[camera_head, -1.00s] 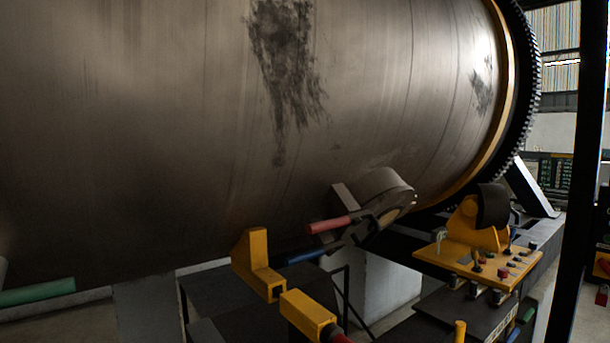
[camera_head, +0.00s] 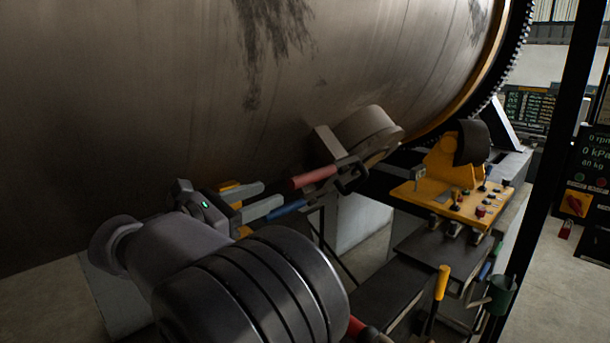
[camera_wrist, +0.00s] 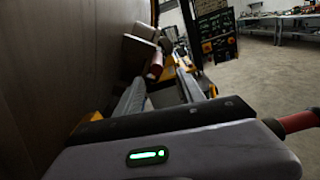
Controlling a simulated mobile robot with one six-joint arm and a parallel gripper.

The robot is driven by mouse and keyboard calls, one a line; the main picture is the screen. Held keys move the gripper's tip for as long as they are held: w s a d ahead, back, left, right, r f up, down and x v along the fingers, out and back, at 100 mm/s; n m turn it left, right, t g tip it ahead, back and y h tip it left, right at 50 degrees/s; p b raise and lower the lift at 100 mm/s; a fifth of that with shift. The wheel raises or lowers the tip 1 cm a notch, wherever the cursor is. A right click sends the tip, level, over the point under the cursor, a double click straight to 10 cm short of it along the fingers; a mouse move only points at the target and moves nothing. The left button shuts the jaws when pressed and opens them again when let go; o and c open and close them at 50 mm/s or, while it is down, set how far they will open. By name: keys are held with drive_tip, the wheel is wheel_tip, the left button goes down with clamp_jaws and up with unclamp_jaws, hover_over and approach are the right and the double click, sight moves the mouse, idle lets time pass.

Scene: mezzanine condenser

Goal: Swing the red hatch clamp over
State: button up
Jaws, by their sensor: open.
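The red clamp handle (camera_head: 313,177) sticks out to the left from a dark metal clamp (camera_head: 350,174) below the round hatch (camera_head: 367,127) on the big drum. It also shows in the wrist view (camera_wrist: 156,66), just beyond the space between my fingers. A blue handle (camera_head: 287,208) lies just under the red one, close to my lower finger. My gripper (camera_head: 273,195) is open and empty, left of the red handle, with its fingers pointing toward it. The handle appears apart from the fingertips. My wrist and forearm fill the lower left of the head view.
The large metal drum (camera_head: 150,110) fills the upper left, close beside my gripper. A yellow control panel (camera_head: 455,205) with knobs stands to the right. A yellow lever (camera_head: 442,282) and a green cup (camera_head: 499,294) are at the lower right. Open floor shows at the far right.

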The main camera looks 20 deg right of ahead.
sight(289, 186)
drive_tip(key=x, duration=0.2)
drive_tip(key=w+x, duration=0.1)
drive_tip(key=x, duration=0.2)
drive_tip(key=f+x, duration=0.1)
drive_tip(key=x, duration=0.1)
drive_tip(key=shift+w, duration=0.3)
drive_tip(key=x, duration=0.7)
drive_tip(key=shift+s+d+r, duration=0.1)
drive_tip(key=shift+d+r, duration=0.05)
drive_tip(key=shift+r, duration=0.05)
drive_tip(key=shift+s+r, duration=0.1)
drive_tip(key=shift+s, duration=0.1)
drive_tip(key=shift+w, duration=0.1)
clamp_jaws()
